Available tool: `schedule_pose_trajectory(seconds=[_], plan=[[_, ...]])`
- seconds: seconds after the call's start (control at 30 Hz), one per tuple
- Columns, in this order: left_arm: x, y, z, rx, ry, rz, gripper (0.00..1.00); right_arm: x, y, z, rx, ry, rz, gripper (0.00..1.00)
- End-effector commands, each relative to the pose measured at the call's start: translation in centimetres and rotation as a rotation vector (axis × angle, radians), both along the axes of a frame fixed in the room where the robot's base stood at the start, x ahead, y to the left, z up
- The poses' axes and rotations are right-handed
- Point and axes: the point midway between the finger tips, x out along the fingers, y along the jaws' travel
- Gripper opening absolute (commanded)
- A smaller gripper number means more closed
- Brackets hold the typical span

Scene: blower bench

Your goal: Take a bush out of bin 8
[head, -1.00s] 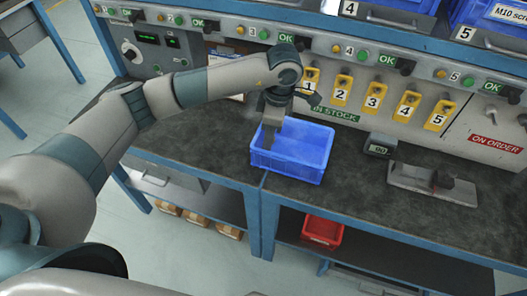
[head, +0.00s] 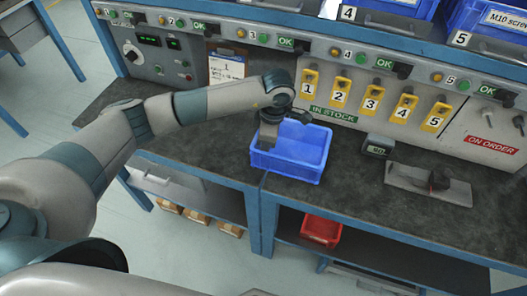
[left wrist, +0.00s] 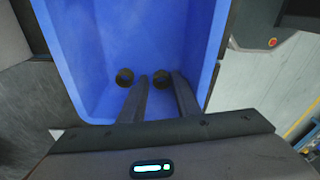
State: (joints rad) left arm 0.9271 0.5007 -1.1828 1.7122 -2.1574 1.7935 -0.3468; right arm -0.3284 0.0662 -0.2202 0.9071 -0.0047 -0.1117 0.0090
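The blue bin (head: 316,160) stands on the bench with no number visible on it, so I cannot tell if it is bin 8. In the left wrist view the same bin (left wrist: 85,55) holds two small dark round bushes on its floor. One bush (left wrist: 125,77) lies left of the fingers. The other bush (left wrist: 160,76) shows between the fingertips. My left gripper (left wrist: 160,80) points down into the bin with its fingers apart; it also shows at the bin's left side in the head view (head: 267,155). I see no clear contact with either bush. My right gripper is out of view.
Yellow numbered tags (head: 340,92) hang on the panel behind the bin. A small display (head: 377,147) and a grey fixture (head: 428,184) stand to the right. A red bin (head: 322,230) sits on the shelf below. The bench left of the bin is clear.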

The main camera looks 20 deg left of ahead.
Motion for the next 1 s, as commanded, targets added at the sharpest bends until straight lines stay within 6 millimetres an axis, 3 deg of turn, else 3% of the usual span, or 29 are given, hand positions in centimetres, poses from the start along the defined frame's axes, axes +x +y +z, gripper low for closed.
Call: schedule_pose_trajectory(seconds=[0.47,0.6,1.0], plan=[[-0.02,0.11,-0.14,0.002,0.001,0.001,0.31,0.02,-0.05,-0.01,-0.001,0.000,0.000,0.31],[-0.01,0.10,-0.12,0.002,0.001,0.001,0.00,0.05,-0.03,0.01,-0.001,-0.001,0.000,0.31],[0.04,0.05,0.30,0.001,-0.001,0.001,0.00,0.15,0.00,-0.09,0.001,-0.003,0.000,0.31]])
